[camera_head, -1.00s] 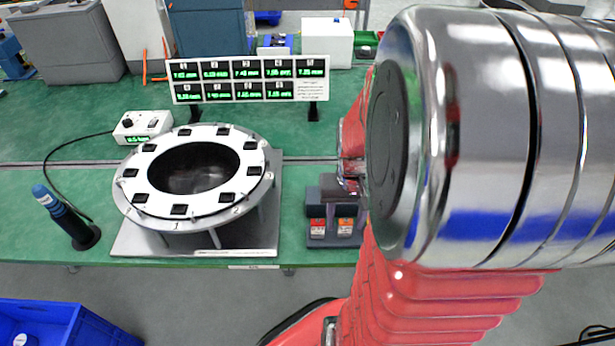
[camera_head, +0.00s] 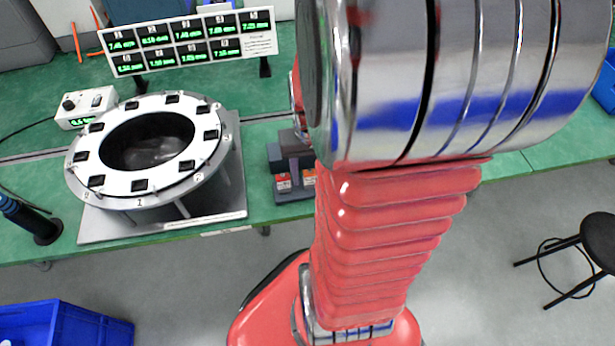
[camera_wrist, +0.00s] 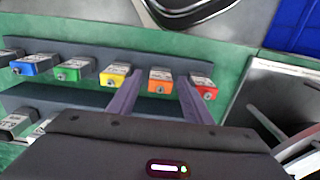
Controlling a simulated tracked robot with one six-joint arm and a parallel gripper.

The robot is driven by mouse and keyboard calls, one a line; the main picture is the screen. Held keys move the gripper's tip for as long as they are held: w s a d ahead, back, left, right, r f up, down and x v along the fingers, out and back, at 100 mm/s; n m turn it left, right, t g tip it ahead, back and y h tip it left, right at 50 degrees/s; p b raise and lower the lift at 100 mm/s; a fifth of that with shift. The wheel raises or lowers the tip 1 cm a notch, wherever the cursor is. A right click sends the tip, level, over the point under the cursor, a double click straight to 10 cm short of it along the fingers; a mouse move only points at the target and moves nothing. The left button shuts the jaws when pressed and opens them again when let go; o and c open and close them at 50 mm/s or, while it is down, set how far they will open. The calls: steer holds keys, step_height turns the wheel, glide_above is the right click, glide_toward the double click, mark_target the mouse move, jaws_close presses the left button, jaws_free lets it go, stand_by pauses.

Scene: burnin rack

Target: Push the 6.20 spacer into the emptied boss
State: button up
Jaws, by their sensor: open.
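In the wrist view a dark spacer rack (camera_wrist: 60,97) holds a row of labelled metal spacers with coloured ends: blue (camera_wrist: 28,66), green (camera_wrist: 72,71), yellow (camera_wrist: 115,75), orange (camera_wrist: 160,80) and red (camera_wrist: 203,86). Their labels are too small to read, so I cannot tell which is 6.20. My gripper (camera_wrist: 160,88) is open, its two fingers on either side of the orange spacer in the picture; contact cannot be told. The white ring (camera_head: 125,187) carries several dark bosses; I cannot tell which is empty.
A display board (camera_head: 190,45) with green readings stands behind the ring. A small control box (camera_head: 87,107) is at its left and a blue-handled tool (camera_head: 30,218) at front left. The spacer rack (camera_head: 290,150) stands right of the ring. A stool (camera_head: 590,240) is at right.

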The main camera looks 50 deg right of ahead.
steer(key=shift+c, duration=0.3)
jaws_close()
stand_by(0.5)
steer(key=shift+r, duration=0.2)
steer(key=shift+r, duration=0.35)
steer(key=shift+r, duration=0.35)
steer(key=shift+r, duration=0.35)
steer(key=shift+r, duration=0.35)
steer(key=shift+r, duration=0.35)
steer(key=shift+r, duration=0.35)
